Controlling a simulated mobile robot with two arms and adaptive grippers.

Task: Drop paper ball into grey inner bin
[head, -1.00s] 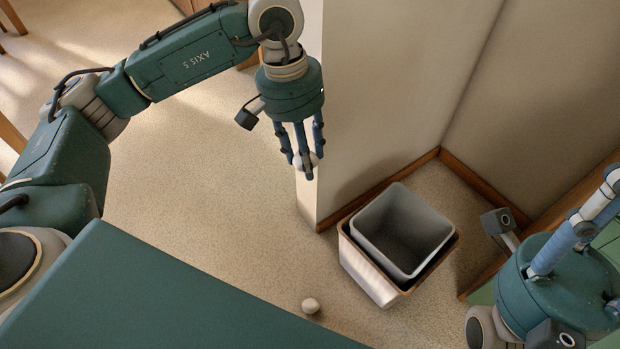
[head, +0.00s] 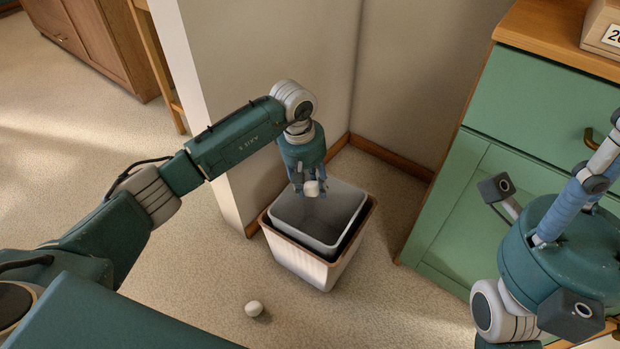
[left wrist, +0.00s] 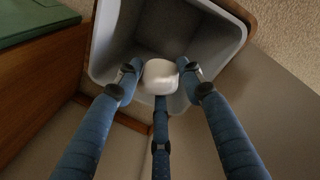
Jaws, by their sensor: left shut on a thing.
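My left gripper (head: 309,188) is shut on a white paper ball (head: 311,188), over the back left part of the grey inner bin (head: 345,205). In the left wrist view the ball (left wrist: 160,76) sits between the three blue fingers, with the open grey bin (left wrist: 207,40) behind it. The grey bin stands inside a pale outer bin with a brown rim (head: 300,262). A second white ball (head: 253,308) lies on the floor left of the bins. My right gripper (head: 590,190) is at the right edge; its fingertips are partly out of frame.
A wall corner (head: 215,120) stands directly behind and left of the bins. A green cabinet (head: 465,215) with a wooden top is to the right.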

